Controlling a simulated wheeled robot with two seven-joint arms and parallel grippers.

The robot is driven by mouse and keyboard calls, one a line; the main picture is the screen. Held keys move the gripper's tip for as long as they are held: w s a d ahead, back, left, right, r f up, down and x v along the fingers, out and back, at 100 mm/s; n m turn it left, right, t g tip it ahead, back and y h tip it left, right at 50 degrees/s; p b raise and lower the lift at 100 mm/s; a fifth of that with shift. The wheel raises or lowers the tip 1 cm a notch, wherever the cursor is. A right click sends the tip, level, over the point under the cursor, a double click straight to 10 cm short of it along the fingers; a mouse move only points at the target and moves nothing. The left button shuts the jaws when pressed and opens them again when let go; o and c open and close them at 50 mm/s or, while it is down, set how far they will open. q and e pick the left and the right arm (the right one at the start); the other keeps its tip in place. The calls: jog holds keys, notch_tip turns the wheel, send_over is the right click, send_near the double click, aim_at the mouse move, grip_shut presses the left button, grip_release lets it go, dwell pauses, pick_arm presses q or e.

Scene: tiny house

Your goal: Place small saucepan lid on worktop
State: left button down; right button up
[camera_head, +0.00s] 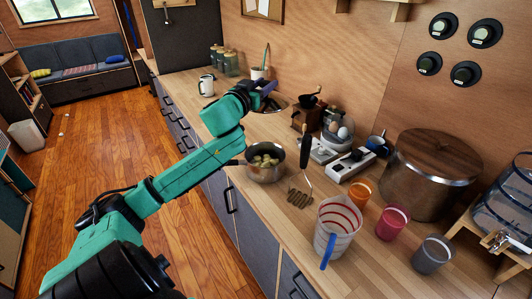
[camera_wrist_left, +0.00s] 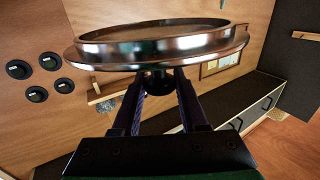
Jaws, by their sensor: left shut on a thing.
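In the left wrist view the small saucepan lid (camera_wrist_left: 155,50) is a shiny metal-rimmed disc across the upper middle. Its dark knob sits between the two fingers of my left gripper (camera_wrist_left: 158,84), which is shut on it. In the head view my left gripper (camera_head: 265,93) is out over the far part of the wooden worktop (camera_head: 240,132), near a dark round shape, which I cannot clearly tell as the lid or a sink. A saucepan (camera_head: 266,174) with round food in it stands without a lid, nearer than the gripper. My right gripper is not in view.
A coffee grinder (camera_head: 305,118), a large pot (camera_head: 425,185), a measuring jug (camera_head: 335,225) and several cups crowd the right.

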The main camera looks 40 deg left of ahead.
pick_arm(q)
notch_tip(320, 180, down, 20)
jog(key=b, duration=0.1)
jog(key=shift+c, duration=2.2)
grip_release()
jog(key=shift+w+f, duration=0.1)
jog(key=shift+w, duration=0.05)
